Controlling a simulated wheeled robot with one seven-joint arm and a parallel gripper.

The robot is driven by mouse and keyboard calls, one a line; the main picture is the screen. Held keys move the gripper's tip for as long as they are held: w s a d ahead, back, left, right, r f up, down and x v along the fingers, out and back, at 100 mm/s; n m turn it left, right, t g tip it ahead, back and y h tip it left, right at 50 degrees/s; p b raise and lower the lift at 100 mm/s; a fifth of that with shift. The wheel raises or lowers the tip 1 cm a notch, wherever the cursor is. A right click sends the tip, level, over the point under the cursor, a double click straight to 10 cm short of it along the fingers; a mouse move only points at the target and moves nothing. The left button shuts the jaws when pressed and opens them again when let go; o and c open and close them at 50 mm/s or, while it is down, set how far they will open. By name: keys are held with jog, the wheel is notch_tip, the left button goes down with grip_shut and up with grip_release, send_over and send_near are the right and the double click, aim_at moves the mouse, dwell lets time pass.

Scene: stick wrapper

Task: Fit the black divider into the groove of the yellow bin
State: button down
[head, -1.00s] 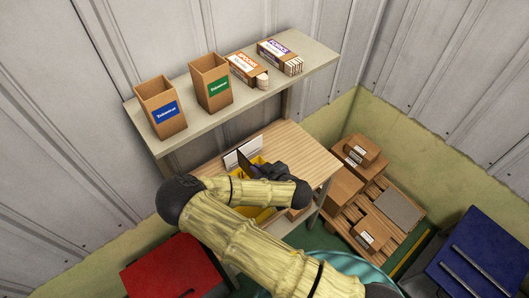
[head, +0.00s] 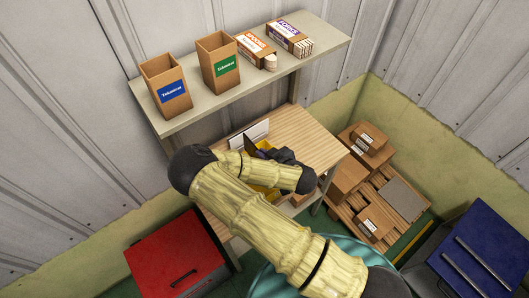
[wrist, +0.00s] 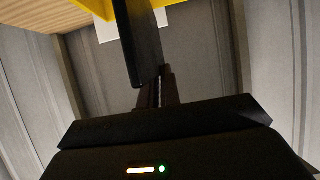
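The black divider (head: 249,145) shows as a thin dark plate in the head view, standing up at the left of my gripper (head: 268,152). In the wrist view the divider (wrist: 137,40) runs up from between the fingers, and my gripper (wrist: 158,90) is shut on it. The yellow bin (head: 266,191) sits on the wooden table, mostly hidden behind my arm. A yellow edge of the bin (wrist: 92,7) shows at the top of the wrist view, beyond the divider. The groove is hidden, and I cannot tell whether divider and bin touch.
The wooden table (head: 305,133) has bare room at the right. A white card (head: 248,135) stands behind the bin. A shelf (head: 215,98) above holds two cardboard bins and two boxes. A red cabinet (head: 170,255) stands at lower left, cartons on a pallet at right.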

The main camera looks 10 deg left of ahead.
jog(key=shift+w+f+b, duration=0.2)
jog(key=shift+f+b, duration=0.8)
jog(key=shift+f, duration=0.85)
jog(key=shift+p, duration=0.4)
dwell(0.5)
jog(key=shift+f+b, duration=2.5)
jog(key=shift+f, duration=1)
jog(key=c, duration=1.5)
grip_release()
jog(key=shift+c, duration=0.2)
